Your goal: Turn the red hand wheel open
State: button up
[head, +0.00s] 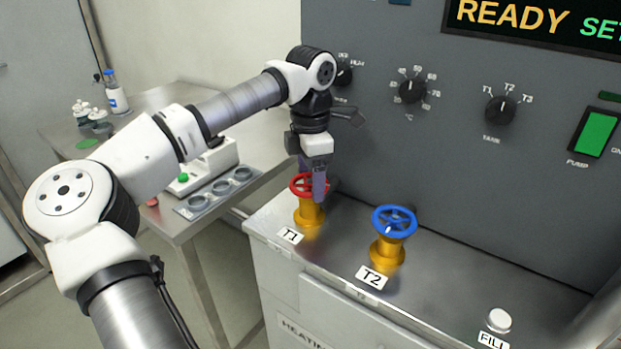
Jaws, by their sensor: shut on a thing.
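The red hand wheel (298,186) sits on a yellow valve body on the steel counter, behind the label T1. My gripper (313,184) points down from above and is shut on the red wheel, with its fingers at the wheel. The fingers and wrist hide part of the wheel, so how far it is turned cannot be told.
A blue hand wheel (394,221) on a yellow valve labelled T2 stands close to the right. A white FILL button (499,320) is at the counter's front right. The grey control panel (440,150) with knobs rises behind. A side table (160,100) with bottles stands left.

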jog(key=n, duration=0.4)
jog(key=shift+w+b, duration=0.1)
jog(key=shift+b, duration=0.3)
jog(key=n+b, duration=0.1)
jog(key=n, duration=0.3)
jog(key=shift+a, duration=0.1)
jog(key=n+b, duration=0.1)
jog(key=n, duration=0.6)
jog(key=shift+n, duration=0.3)
jog(key=n+b, duration=0.1)
jog(key=n, duration=0.2)
jog(key=shift+a+n, duration=0.1)
jog(key=shift+n, duration=0.3)
jog(key=n, duration=0.3)
jog(key=shift+n, duration=0.3)
jog(key=n, duration=0.3)
jog(key=shift+n, duration=2.1)
